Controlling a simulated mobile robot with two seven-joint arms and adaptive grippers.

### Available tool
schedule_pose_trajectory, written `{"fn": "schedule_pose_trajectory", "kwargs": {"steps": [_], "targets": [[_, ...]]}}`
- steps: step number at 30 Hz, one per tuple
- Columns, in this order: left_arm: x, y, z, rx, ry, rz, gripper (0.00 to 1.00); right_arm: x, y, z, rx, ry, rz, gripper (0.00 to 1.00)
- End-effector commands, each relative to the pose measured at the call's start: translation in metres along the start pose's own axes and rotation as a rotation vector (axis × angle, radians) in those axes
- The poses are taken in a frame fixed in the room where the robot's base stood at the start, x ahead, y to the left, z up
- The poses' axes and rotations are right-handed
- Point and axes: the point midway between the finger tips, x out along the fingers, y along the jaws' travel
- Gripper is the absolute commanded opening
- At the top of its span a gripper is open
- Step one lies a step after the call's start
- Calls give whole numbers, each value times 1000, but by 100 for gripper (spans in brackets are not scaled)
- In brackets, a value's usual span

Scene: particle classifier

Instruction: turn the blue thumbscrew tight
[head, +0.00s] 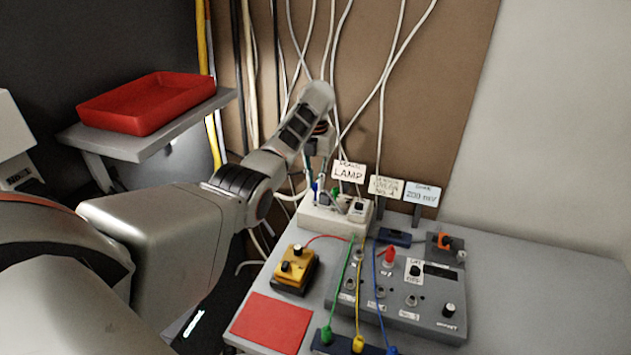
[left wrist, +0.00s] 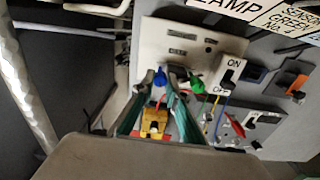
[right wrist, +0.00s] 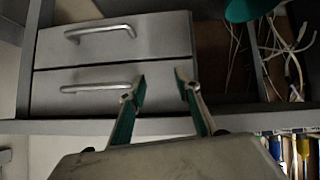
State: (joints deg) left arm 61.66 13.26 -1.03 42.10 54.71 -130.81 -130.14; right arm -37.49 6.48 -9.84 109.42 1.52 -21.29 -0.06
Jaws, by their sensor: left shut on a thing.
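The blue thumbscrew (head: 315,188) stands on the cream power box (head: 325,219) under the LAMP sign. It also shows in the left wrist view (left wrist: 160,78), between the fingertips of my left gripper (left wrist: 161,88). In the head view that gripper (head: 317,176) reaches down from above and is shut on the thumbscrew, partly hiding it. A green thumbscrew (left wrist: 195,83) sits just to the right on the same box. The thumbscrew's thread and seat are hidden. My right gripper (right wrist: 160,84) is open and empty, facing a cabinet with drawers (right wrist: 112,65).
An ON/OFF switch (left wrist: 229,75) is on the box near the green thumbscrew. A yellow device (head: 295,270), a grey meter panel (head: 430,300) and several coloured leads crowd the bench. A red tray (head: 145,100) stands on a shelf at left. Bench space at right is clear.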

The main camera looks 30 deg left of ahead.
Motion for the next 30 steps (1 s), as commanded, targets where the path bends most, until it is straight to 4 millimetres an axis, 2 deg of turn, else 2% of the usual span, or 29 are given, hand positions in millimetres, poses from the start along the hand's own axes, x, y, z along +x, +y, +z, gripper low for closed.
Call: {"fn": "schedule_pose_trajectory", "kwargs": {"steps": [12,30], "targets": [[0,0,0,217,-1,0,0,0,2,1,-10,-1,-1,33],[0,1,0,258,-1,0,0,0,2,1,-8,-1,0,33]]}}
